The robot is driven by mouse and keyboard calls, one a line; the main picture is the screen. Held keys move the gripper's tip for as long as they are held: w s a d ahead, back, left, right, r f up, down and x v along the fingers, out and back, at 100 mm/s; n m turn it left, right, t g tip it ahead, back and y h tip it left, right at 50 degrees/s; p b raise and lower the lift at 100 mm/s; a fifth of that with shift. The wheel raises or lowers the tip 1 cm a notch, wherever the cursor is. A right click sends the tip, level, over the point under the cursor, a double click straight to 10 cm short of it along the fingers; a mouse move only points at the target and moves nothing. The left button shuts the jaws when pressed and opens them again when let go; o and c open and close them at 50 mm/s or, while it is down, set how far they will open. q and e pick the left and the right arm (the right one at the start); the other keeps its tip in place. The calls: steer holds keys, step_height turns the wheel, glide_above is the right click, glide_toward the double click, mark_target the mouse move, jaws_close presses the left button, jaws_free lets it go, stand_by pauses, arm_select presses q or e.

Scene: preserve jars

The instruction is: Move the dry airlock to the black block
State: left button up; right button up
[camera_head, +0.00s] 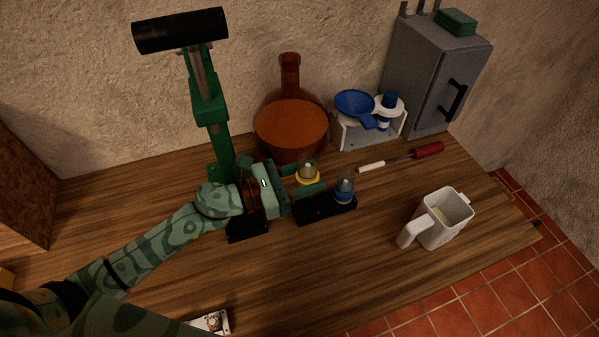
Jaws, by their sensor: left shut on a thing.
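A clear airlock with a yellow ring (308,173) is between the fingers of my left gripper (306,179), which is shut on it. It is over or just behind the left end of the black block (318,211); I cannot tell whether it touches the block. A second airlock, with a blue ring (345,190), stands upright at the right end of the block. The yellow-ringed one looks clear and the blue-ringed one darker, but any liquid inside is too small to make out. The fingers hide part of the block's left end. My right gripper is not in view.
A green press (208,108) with a black roller stands behind my left arm. A brown flask (290,125), a white stand with a blue funnel (354,103) and a grey cabinet (430,75) line the wall. The front table is mostly clear.

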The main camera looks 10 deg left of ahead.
arm_select(q)
steer(key=shift+f, duration=0.15)
stand_by(0.3)
step_height(320, 180, down, 6)
steer(key=b, duration=0.5)
steer(key=shift+b, duration=0.4)
steer(key=shift+f, duration=0.55)
stand_by(0.9)
steer(key=shift+a+f, duration=0.1)
steer(key=shift+f, duration=0.15)
